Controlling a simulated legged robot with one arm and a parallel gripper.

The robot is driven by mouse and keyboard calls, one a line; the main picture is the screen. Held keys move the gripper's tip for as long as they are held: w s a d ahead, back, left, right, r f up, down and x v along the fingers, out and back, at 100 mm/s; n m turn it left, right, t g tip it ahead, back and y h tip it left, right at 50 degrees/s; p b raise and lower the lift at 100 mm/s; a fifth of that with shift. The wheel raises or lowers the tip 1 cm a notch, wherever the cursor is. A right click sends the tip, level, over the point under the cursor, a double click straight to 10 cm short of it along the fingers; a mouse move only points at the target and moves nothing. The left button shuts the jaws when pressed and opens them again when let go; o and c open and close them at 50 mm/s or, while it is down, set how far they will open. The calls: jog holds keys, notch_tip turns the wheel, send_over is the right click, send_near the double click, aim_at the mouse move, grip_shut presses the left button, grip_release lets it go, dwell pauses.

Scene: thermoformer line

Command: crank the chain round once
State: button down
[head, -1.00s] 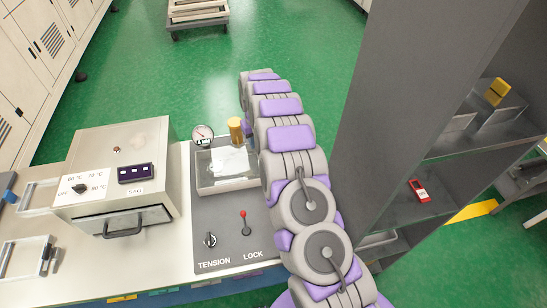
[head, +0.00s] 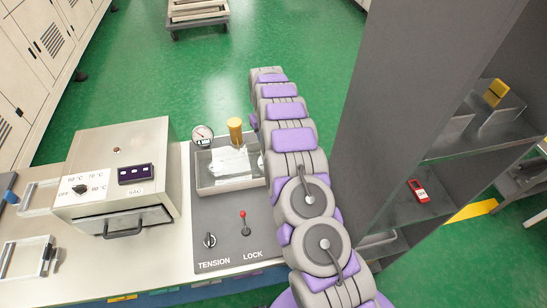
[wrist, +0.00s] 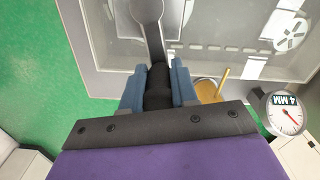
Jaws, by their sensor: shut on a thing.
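In the wrist view my gripper (wrist: 158,75) has its two blue fingers closed on a black crank handle (wrist: 158,95). A grey crank arm (wrist: 150,38) runs from the handle to the top of the picture. Beyond it is a clear-covered housing (wrist: 105,52), with a pale strip of links and a round spoked wheel (wrist: 291,36) inside; glare blurs the details. In the head view the housing (head: 202,181) stands on the bench beside my arm. My arm hides the gripper and crank there.
A dial gauge (head: 202,133) and yellow cylinder (head: 235,131) stand behind the housing. The TENSION knob (head: 210,240) and red-tipped LOCK lever (head: 243,224) are in front. A heater box (head: 120,180) is left; a tall grey shelf (head: 400,110) rises close right of my arm.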

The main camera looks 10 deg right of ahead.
jog(key=shift+s+d+f, duration=0.2)
jog(key=shift+d, duration=0.05)
jog(key=shift+d, duration=1.1)
jog(key=shift+s+d, duration=0.45)
jog(key=shift+d, duration=0.4)
